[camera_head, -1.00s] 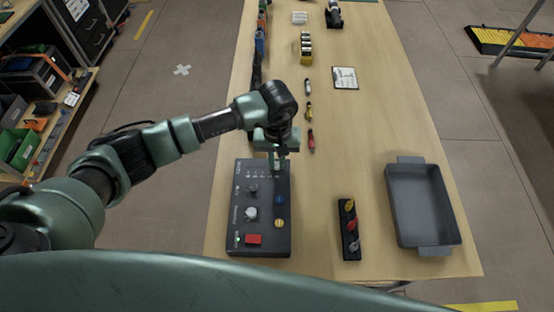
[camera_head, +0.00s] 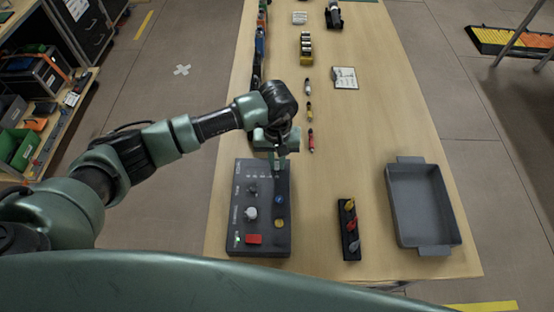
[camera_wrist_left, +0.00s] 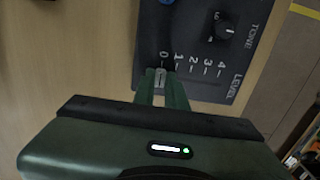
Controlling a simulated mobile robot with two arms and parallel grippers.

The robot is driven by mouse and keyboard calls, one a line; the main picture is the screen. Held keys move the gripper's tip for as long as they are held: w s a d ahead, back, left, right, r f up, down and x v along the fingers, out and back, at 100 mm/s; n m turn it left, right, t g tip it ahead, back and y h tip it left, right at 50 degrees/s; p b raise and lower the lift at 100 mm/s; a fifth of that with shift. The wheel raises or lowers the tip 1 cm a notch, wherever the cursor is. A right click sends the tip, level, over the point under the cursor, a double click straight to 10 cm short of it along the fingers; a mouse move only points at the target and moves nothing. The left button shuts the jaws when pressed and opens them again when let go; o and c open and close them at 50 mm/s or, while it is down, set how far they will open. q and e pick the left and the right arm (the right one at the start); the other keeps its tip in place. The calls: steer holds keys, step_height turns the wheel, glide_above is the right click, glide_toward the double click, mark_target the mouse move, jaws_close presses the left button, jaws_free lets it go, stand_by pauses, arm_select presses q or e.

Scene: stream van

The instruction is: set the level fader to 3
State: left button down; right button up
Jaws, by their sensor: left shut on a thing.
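The dark control panel (camera_head: 243,222) lies at the near left of the table. In the left wrist view it shows a LEVEL scale (camera_wrist_left: 196,66) marked 0 to 4 and a TONE knob (camera_wrist_left: 224,30). My left gripper (camera_head: 279,163) is over the panel's far right part. In the left wrist view its fingers (camera_wrist_left: 161,90) are shut on the light grey fader cap (camera_wrist_left: 158,74), which sits by the 0 mark. The fingers hide part of the cap and its slot. My right gripper is not in view.
The panel also carries a white knob (camera_head: 250,213), a red button (camera_head: 253,239), and blue (camera_head: 279,200) and yellow (camera_head: 279,223) round parts. A black rack (camera_head: 349,230) and a grey tray (camera_head: 421,205) stand to the right. The mid-table is mostly clear.

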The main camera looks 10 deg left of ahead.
mark_target(256, 167)
arm_select(q)
steer(key=shift+a+f+b, duration=0.1)
steer(key=shift+a+b, duration=0.2)
steer(key=shift+a, duration=0.05)
steer(key=a+b, duration=0.1)
steer(key=a, duration=0.1)
steer(key=s+a+b, duration=0.1)
steer(key=a, duration=0.2)
steer(key=shift+b, duration=0.4)
steer(key=shift+s+a, duration=0.1)
steer(key=shift+a, duration=0.05)
steer(key=c, duration=1.4)
jaws_free()
steer(key=shift+c, duration=0.2)
steer(key=shift+r, duration=0.2)
